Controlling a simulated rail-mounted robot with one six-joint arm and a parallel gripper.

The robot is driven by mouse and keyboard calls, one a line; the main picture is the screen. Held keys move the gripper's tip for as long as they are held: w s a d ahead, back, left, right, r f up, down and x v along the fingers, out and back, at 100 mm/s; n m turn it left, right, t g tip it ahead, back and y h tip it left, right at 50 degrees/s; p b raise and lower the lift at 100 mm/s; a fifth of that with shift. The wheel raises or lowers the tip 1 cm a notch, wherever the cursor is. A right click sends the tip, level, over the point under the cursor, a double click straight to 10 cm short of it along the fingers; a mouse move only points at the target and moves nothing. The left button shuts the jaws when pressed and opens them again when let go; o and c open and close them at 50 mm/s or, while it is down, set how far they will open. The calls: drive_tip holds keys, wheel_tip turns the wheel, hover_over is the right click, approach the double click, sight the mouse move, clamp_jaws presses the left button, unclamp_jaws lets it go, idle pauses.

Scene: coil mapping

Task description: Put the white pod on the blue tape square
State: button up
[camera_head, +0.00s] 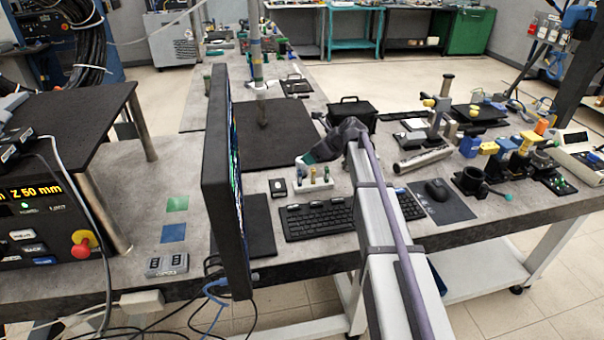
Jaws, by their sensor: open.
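The blue tape square (173,233) lies bare on the grey bench, left of the monitor. A small white block (316,187) with several coloured pegs on top stands behind the keyboard; it may be the white pod, but I cannot tell for sure. My gripper (306,160) is at the far end of my arm, just above and behind this block, and looks open. Its fingers are small and partly hidden by my dark wrist. I cannot tell whether it touches anything; no held object is visible.
A green tape square (177,204) lies behind the blue one, and a grey double-button box (167,265) in front. The monitor (228,180) stands upright between the blue square and my gripper. A keyboard (318,221) and a small black box (278,188) are near the block.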

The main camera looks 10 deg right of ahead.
drive_tip(key=shift+x, duration=1.1)
drive_tip(key=b+x, duration=0.3)
drive_tip(key=x, duration=0.2)
drive_tip(key=shift+b, duration=0.4)
drive_tip(key=shift+w+a, duration=0.1)
drive_tip(key=shift+r, duration=0.15)
drive_tip(key=c, duration=1.2)
drive_tip(key=shift+o, duration=0.2)
wheel_tip(320, 180, up, 10)
drive_tip(key=p, duration=1)
drive_tip(key=shift+r+p, duration=0.2)
drive_tip(key=shift+p, duration=0.1)
drive_tip(key=shift+f, duration=0.2)
